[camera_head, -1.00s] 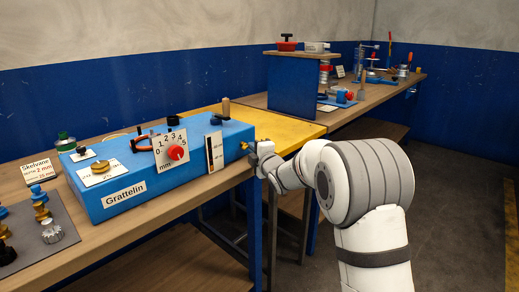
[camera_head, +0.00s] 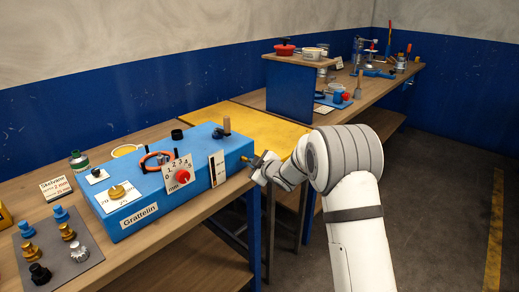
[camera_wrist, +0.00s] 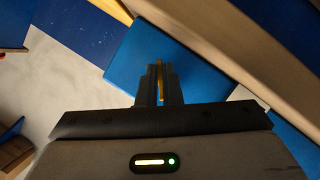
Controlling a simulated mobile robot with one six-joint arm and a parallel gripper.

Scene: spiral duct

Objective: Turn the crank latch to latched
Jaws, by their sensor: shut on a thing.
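The blue box (camera_head: 150,212) labelled Grattelin stands on the wooden bench. A small brass part (camera_head: 244,159), apparently the crank latch, sticks out at the box's right end. My gripper (camera_head: 256,165) is at that end, with its fingers small and hard to make out in the head view. In the wrist view, my gripper (camera_wrist: 160,88) is shut on a thin brass bar (camera_wrist: 160,66), apparently the crank's handle, in front of the box's blue face (camera_wrist: 190,70). The fingers hide part of the bar. The latch's position cannot be told.
A grey mat (camera_head: 85,262) with several knobs lies at front left. A yellow surface (camera_head: 265,130) lies behind the box. The floor at right is clear.

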